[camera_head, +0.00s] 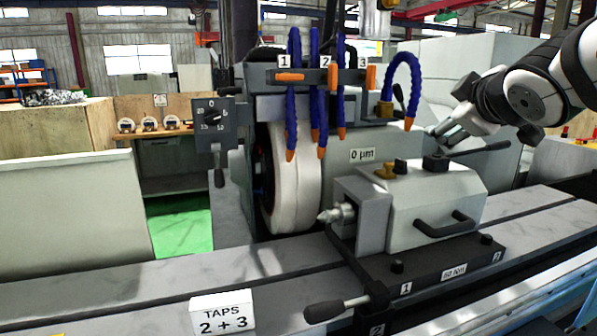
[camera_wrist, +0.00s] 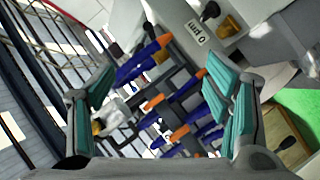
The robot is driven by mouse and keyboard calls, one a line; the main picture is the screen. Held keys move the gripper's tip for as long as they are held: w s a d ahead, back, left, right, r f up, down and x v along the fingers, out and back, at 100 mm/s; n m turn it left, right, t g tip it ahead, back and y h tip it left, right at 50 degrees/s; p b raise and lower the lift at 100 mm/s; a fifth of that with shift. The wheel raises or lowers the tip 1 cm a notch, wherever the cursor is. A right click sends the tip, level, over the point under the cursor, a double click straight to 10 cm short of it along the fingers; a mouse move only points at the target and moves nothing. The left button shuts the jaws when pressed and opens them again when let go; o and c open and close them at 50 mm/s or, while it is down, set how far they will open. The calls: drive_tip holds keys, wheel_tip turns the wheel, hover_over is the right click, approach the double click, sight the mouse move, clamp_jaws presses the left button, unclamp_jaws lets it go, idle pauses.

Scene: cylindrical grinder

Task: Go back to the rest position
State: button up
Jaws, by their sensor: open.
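My gripper (camera_head: 449,133) is at the right in the head view, behind and above the tailstock (camera_head: 435,205). In the wrist view my gripper (camera_wrist: 165,115) shows two teal-padded fingers spread wide with nothing held between them. Beyond the fingers, the blue coolant hoses (camera_wrist: 145,62) with orange tips appear. In the head view the hoses (camera_head: 318,95) hang from a bar with orange tap levers numbered 1, 2 and 3. I cannot tell the exact gap between the fingers and the machine.
The grinding wheel (camera_head: 292,180) stands left of the tailstock. A black lever (camera_head: 478,149) sticks out below my gripper. A selector box (camera_head: 215,125) is at the left. A "TAPS 2 + 3" sign (camera_head: 222,313) stands on the bed. The left part of the bed is mostly clear.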

drive_tip(key=s+a+f+m+g+y, duration=0.1)
drive_tip(key=s+a+f+m+g, duration=0.2)
drive_tip(key=s+f, duration=0.3)
drive_tip(key=s+a+f+m+g, duration=0.3)
drive_tip(key=s+f, duration=0.4)
drive_tip(key=s, duration=0.7)
drive_tip(key=s+a+f+m+g+y, duration=0.1)
drive_tip(key=s+a+f+m+g, duration=0.1)
drive_tip(key=s+f, duration=0.5)
drive_tip(key=s+m+g+p, duration=0.1)
drive_tip(key=s+g, duration=0.1)
drive_tip(key=s, duration=0.1)
drive_tip(key=shift+a+f+y, duration=0.25)
drive_tip(key=shift+a+y, duration=0.05)
drive_tip(key=shift+a, duration=0.1)
